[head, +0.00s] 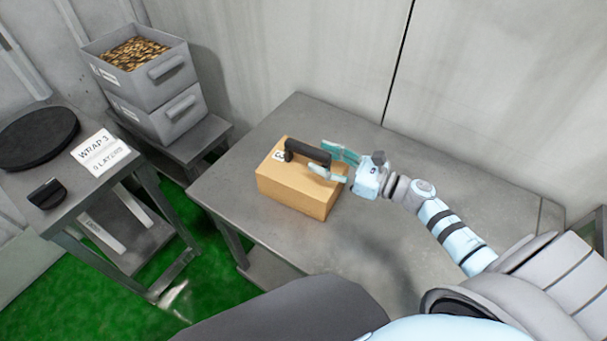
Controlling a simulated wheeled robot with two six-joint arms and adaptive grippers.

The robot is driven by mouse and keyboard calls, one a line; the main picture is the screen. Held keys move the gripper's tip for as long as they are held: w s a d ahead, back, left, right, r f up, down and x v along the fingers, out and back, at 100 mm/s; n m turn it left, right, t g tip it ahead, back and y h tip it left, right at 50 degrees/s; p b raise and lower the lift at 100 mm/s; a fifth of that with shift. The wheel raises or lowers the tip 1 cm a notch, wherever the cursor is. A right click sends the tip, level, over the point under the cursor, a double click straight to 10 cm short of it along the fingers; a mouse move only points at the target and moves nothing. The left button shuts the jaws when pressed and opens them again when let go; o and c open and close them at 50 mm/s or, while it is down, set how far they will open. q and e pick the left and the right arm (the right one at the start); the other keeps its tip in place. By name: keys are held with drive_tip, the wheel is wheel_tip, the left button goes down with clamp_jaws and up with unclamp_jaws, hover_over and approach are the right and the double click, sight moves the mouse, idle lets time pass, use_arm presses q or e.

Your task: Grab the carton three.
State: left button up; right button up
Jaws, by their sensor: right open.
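A tan cardboard carton (297,193) sits on the grey table, left of the table's middle. A black handle (307,152) stands on its top, and a small white label (279,155) with a dark mark lies beside the handle; I cannot read the mark for sure. My right gripper (325,160) comes in from the right and is open, its two fingers on either side of the handle's right end. I cannot tell if the fingers touch it. My left gripper is not in view.
At left, a smaller stand holds a black round disc (38,138), a "WRAP 3" sign (101,152) and a small black object (47,193). Two stacked grey bins (150,85) stand behind; walls close the back.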

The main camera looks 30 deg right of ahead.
sight(309, 154)
drive_tip(key=p+x, duration=0.1)
drive_tip(key=x, duration=0.3)
drive_tip(key=shift+w+a+f, duration=0.1)
drive_tip(key=shift+w+f, duration=0.05)
drive_tip(key=shift+w, duration=0.25)
drive_tip(key=shift+s, duration=0.15)
drive_tip(key=shift+c, duration=1.2)
clamp_jaws()
